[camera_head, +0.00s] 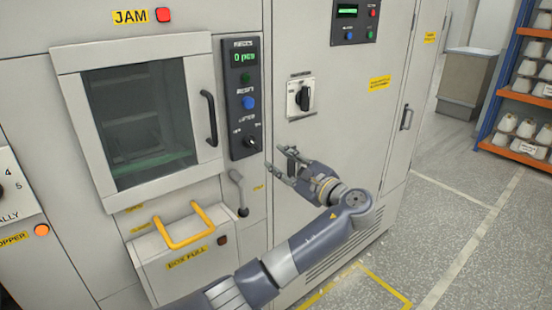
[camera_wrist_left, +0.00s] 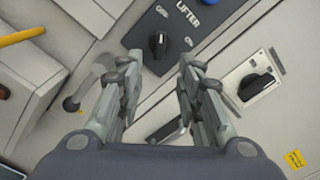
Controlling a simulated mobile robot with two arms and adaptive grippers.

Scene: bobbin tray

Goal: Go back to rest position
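My left gripper (camera_head: 280,165) is in front of the grey machine cabinet (camera_head: 340,140), just right of and below the lifter knob (camera_head: 249,142). Its fingers are apart with nothing between them. In the left wrist view the gripper (camera_wrist_left: 158,85) also shows open, its two fingers spread. The black lifter knob (camera_wrist_left: 159,44) appears beyond the fingertips, with a clear gap in the picture; I cannot tell the exact distance. My right gripper is in neither view.
A glass-windowed door (camera_head: 140,120) with a black handle is shut at left. Below it are a box with a yellow handle (camera_head: 183,232) and a small lever (camera_head: 238,190). A rotary switch (camera_head: 302,97) is above the gripper. Shelves with bobbins (camera_head: 525,100) stand far right; floor there is clear.

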